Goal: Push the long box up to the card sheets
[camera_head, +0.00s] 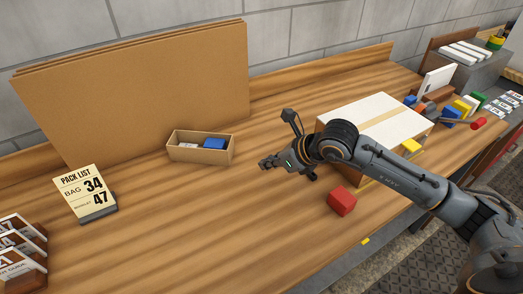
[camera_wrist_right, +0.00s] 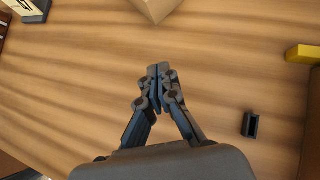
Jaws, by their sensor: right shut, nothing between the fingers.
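The long box (camera_head: 187,154) is an open cardboard box holding a blue item and a whitish one. It stands on the wooden bench in front of the large brown card sheets (camera_head: 130,85), which lean against the wall. Its back hides part of their lower edge, so I cannot tell whether they touch. My right gripper (camera_head: 265,163) is shut and empty, to the right of the long box and apart from it. In the right wrist view, the closed fingertips (camera_wrist_right: 158,70) point towards a cardboard corner (camera_wrist_right: 155,8) at the top edge. My left gripper is not in view.
A pack list stand (camera_head: 84,192) is left of the long box. A red block (camera_head: 341,201) lies near the front edge. A big carton with a white top (camera_head: 385,115) stands behind my right arm. Bare bench lies in front of the long box.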

